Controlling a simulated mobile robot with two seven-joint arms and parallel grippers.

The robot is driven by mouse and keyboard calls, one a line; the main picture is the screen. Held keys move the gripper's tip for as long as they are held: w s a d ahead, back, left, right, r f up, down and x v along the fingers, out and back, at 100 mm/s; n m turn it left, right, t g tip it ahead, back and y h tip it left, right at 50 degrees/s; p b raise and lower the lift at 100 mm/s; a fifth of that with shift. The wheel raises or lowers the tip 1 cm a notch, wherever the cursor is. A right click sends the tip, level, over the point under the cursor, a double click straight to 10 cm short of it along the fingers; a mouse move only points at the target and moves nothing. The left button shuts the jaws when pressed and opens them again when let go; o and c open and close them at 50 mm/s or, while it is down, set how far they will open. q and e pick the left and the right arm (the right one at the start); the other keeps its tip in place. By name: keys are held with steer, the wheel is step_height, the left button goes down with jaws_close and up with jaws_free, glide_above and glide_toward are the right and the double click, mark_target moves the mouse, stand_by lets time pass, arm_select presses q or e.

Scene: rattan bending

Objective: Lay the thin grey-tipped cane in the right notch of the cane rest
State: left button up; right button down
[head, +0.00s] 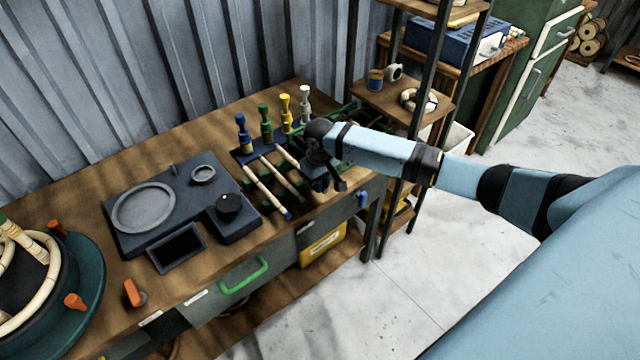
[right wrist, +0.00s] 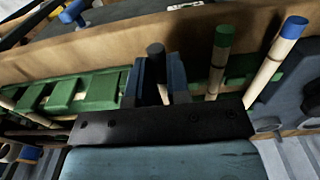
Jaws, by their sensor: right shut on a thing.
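My right gripper (head: 325,178) is over the right part of the workbench, at the canes. In the right wrist view its blue fingers (right wrist: 158,82) are shut on a thin cane with a dark grey tip (right wrist: 155,49), which sticks up between them. The green cane rest (right wrist: 95,92) shows beside the fingers, with several notches. Whether the grey-tipped cane touches a notch is hidden by the gripper. My left gripper is not in view.
Several coloured-handled tools (head: 266,124) stand in a dark holder behind the canes. A dark grey tray unit (head: 170,205) sits to their left on the workbench (head: 85,195). A shelf rack (head: 390,105) stands close on the right. The wall is behind.

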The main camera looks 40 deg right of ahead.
steer(key=shift+f, duration=0.45)
steer(key=shift+f, duration=0.1)
steer(key=c, duration=1.1)
jaws_free()
steer(key=shift+r, duration=0.35)
step_height(320, 180, up, 12)
steer(key=shift+f, duration=0.2)
